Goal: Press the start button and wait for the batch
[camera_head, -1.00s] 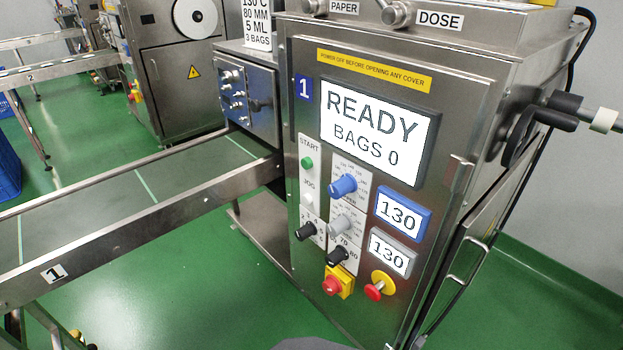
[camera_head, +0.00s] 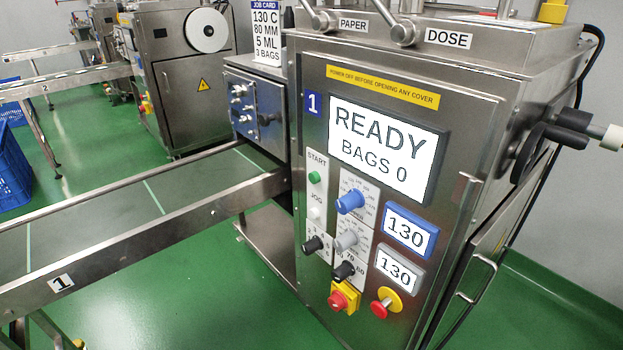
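The green start button (camera_head: 314,177) sits under the START label at the left of the front panel of packing machine 1 (camera_head: 462,120). The machine's screen (camera_head: 388,148) reads READY, BAGS 0. Two small displays, one blue-framed (camera_head: 409,230) and one grey-framed (camera_head: 399,269), both read 130. A job card (camera_head: 266,33) on top reads 130 C, 80 MM, 5 ML, 3 BAGS. Neither of my grippers shows in the head view.
A conveyor (camera_head: 160,215) marked 1 runs left from the machine. A red knob on a yellow plate (camera_head: 339,300) and a red mushroom button (camera_head: 380,309) sit low on the panel. A blue crate (camera_head: 12,170) stands at the far left. Green floor in front is open.

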